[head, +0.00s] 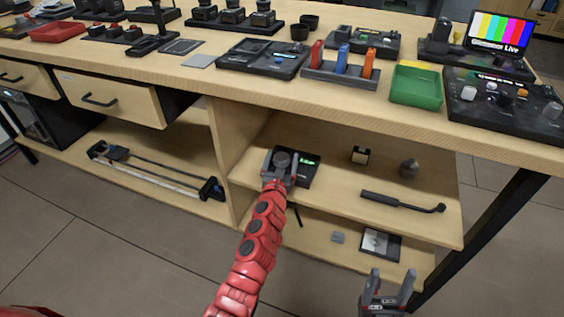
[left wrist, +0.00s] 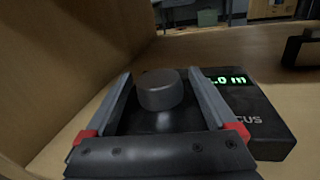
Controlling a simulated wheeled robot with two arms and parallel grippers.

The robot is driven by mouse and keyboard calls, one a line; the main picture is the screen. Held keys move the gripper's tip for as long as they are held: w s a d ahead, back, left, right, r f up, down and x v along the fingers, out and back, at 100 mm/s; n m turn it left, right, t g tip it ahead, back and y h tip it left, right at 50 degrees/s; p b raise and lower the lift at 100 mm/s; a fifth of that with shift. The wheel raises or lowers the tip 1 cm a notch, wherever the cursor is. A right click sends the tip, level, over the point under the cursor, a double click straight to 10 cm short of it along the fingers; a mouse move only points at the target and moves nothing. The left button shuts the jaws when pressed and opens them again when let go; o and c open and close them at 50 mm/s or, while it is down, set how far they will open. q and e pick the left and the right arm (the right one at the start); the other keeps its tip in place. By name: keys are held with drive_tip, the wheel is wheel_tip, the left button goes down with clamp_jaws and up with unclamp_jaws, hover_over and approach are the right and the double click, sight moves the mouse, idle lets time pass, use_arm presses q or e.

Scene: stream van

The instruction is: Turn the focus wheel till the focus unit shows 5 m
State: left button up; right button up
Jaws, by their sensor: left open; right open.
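The focus unit (head: 308,171) is a black box on the upper shelf under the table. Its dark round focus wheel (head: 282,158) stands on its left part. In the left wrist view the focus wheel (left wrist: 160,91) sits between the fingers of my left gripper (left wrist: 158,76), which is open, with a gap visible beside the wheel. The green display (left wrist: 228,80) reads ".0 m" at its end; the leading digit is partly hidden by the right finger. In the head view my left gripper (head: 281,162) reaches over the unit. My right gripper (head: 388,277) is open and empty at the lower right.
A wooden divider (head: 225,160) stands left of the unit. The shelf also holds a small dark box (head: 361,155), a grey round object (head: 409,168) and a black handle-like tool (head: 403,201). The tabletop above carries a green tray (head: 416,88) and control panels.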

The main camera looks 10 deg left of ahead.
use_arm(q)
drive_tip(key=shift+w+r, duration=0.1)
drive_tip(key=shift+w, duration=0.15)
drive_tip(key=c, duration=1.4)
drive_tip(key=shift+o, duration=0.2)
